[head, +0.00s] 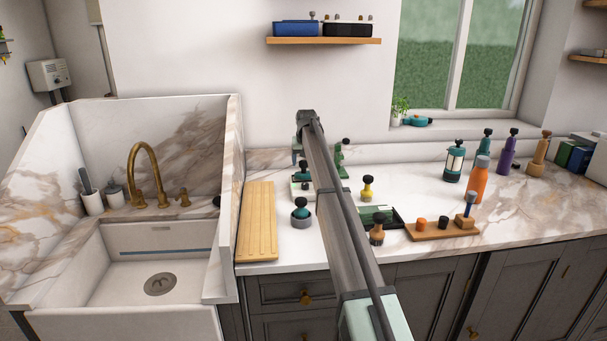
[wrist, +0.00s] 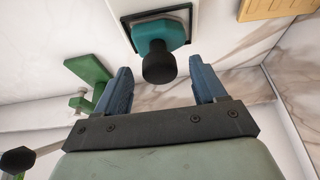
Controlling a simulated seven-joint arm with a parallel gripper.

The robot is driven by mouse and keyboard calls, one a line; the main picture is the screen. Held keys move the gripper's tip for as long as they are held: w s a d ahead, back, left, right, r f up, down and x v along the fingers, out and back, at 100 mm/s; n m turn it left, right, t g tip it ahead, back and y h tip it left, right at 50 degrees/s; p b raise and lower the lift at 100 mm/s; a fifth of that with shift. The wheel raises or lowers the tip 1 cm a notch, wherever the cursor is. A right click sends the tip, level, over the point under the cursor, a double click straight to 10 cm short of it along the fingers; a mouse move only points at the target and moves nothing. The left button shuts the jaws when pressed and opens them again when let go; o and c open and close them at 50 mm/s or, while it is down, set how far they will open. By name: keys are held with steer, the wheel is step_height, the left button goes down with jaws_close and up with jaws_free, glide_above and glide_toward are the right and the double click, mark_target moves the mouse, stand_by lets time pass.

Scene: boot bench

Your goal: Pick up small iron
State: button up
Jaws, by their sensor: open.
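No thing here is plainly marked as the small iron; a teal piece with a black knob (wrist: 160,38) is the likeliest match. It sits on a white block and lies ahead of my gripper (wrist: 160,82), roughly in line with the gap between the fingers. In the head view, the teal-topped piece (head: 303,168) stands just below my gripper (head: 298,154), at the back of the counter.
A wooden board (head: 258,225) lies to the left, beside the sink wall. A green stand (head: 339,155) is close on the right; it also shows in the wrist view (wrist: 88,72).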

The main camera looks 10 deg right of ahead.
steer(key=shift+w+f, duration=0.1)
steer(key=shift+f, duration=0.15)
steer(key=shift+c, duration=0.5)
jaws_close()
